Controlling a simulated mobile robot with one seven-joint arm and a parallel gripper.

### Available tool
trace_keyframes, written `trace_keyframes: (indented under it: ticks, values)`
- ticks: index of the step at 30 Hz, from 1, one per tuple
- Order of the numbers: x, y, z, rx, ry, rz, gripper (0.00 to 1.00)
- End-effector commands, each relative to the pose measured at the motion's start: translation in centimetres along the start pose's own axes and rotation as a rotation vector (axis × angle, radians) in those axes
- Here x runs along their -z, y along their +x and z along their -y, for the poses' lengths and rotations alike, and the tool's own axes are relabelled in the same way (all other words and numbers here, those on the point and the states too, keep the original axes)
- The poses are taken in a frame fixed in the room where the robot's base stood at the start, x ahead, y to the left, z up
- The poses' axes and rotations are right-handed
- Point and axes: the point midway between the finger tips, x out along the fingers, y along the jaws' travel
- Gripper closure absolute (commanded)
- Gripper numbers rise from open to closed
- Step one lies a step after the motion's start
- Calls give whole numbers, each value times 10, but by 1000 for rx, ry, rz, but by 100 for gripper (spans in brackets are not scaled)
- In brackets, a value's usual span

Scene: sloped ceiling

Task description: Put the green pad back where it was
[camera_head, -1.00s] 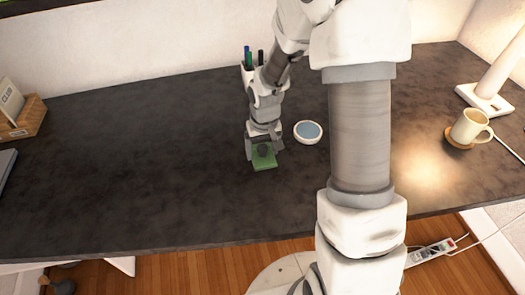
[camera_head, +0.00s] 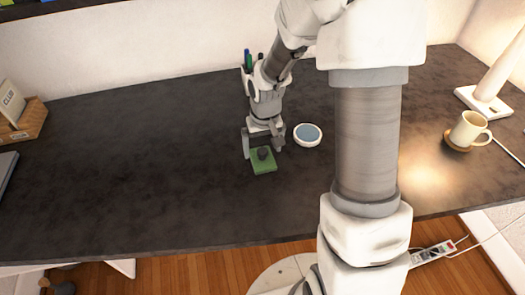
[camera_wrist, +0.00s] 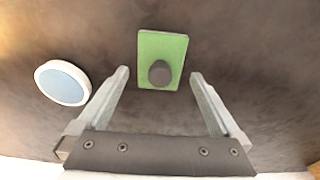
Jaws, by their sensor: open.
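The green pad (camera_head: 264,164) lies flat on the dark desk near the middle, with a small dark grey knob (camera_head: 263,153) on top of it. In the wrist view the green pad (camera_wrist: 162,50) and its knob (camera_wrist: 160,72) show just beyond the fingertips, between their lines. My gripper (camera_head: 264,152) is open and empty above the desk, right by the pad. In the wrist view its two fingers (camera_wrist: 159,73) are wide apart, and neither touches the pad.
A round white dish with a blue inside (camera_head: 307,135) stands to the right of my gripper. A pen holder (camera_head: 247,75) is behind my arm. A cream mug (camera_head: 468,129) on a coaster and a lamp base (camera_head: 483,101) are at the right.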

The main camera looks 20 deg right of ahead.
Motion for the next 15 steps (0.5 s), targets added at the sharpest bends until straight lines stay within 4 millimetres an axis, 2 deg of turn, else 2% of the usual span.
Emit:
trace_keyframes:
  ticks: [1,6,10,15]
  values:
    - [2,-15,0,-1,0,-5,0]
    - [1,-53,0,0,1,-5,0]
    - [1,-74,0,0,1,-3,0]
    - [0,-90,0,0,0,-2,0]
